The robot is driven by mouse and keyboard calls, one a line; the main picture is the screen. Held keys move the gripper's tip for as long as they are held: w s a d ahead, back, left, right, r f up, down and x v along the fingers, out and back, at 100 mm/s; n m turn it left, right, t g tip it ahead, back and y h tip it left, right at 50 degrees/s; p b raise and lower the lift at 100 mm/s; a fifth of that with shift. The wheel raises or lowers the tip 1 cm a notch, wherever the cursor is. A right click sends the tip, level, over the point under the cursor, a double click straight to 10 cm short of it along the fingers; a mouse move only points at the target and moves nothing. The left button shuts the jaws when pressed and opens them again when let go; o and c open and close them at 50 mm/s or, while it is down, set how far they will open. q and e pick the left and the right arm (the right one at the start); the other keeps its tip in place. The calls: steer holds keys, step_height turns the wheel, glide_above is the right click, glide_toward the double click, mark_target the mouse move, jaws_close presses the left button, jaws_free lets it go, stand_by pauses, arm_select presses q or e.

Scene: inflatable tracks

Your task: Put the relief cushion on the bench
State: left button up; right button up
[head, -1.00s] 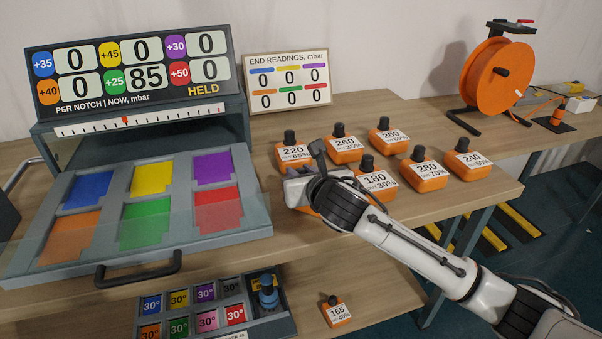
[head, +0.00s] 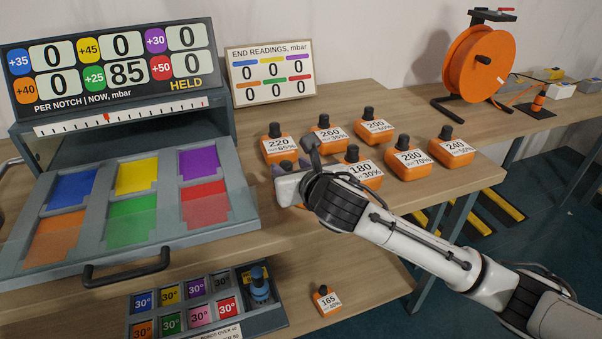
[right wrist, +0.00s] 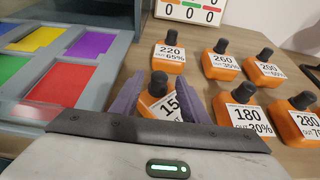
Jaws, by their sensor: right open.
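Several orange blocks with black knobs and white number labels stand on the wooden bench (head: 350,97). None is visibly marked as the relief cushion. My right gripper (right wrist: 157,92) is open, with its fingers on either side of an orange block (right wrist: 158,88) whose label begins "15" and is partly hidden. I cannot tell whether the fingers touch it. In the head view my right gripper (head: 288,182) largely covers that block. The 180 block (head: 359,170) is just right of the gripper and the 220 block (head: 278,147) just behind. My left gripper is not in view.
A tray of coloured pads (head: 120,205) with a readout board (head: 112,65) stands left. A 165 block (head: 327,302) and a rack of 30° tiles (head: 200,300) are on the lower shelf. The 260, 200, 280 and 240 blocks crowd the right; an orange reel (head: 488,65) stands beyond.

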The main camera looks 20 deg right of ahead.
steer(key=v, duration=0.8)
steer(key=s+f+m+g, duration=0.5)
steer(key=s+f+m, duration=0.8)
steer(key=m, duration=0.5)
steer(key=s+d+f+m+g, duration=0.3)
steer(key=s+f+m, duration=0.2)
steer(key=s+m, duration=0.35)
steer(key=s+d+f+m+g, duration=0.2)
steer(key=s+d+f+m, duration=0.15)
steer(key=s+m, duration=0.5)
steer(key=w+a+f+t+y, duration=0.1)
steer(key=a+f+t, duration=0.1)
steer(key=f, duration=0.4)
steer(key=w+a+f+t+y, duration=0.1)
steer(key=w+a+f+t, duration=0.1)
steer(key=a+f, duration=0.2)
step_height(320, 180, down, 3)
steer(key=shift+w+r+n+t, duration=0.1)
steer(key=shift+w+n+t, duration=0.2)
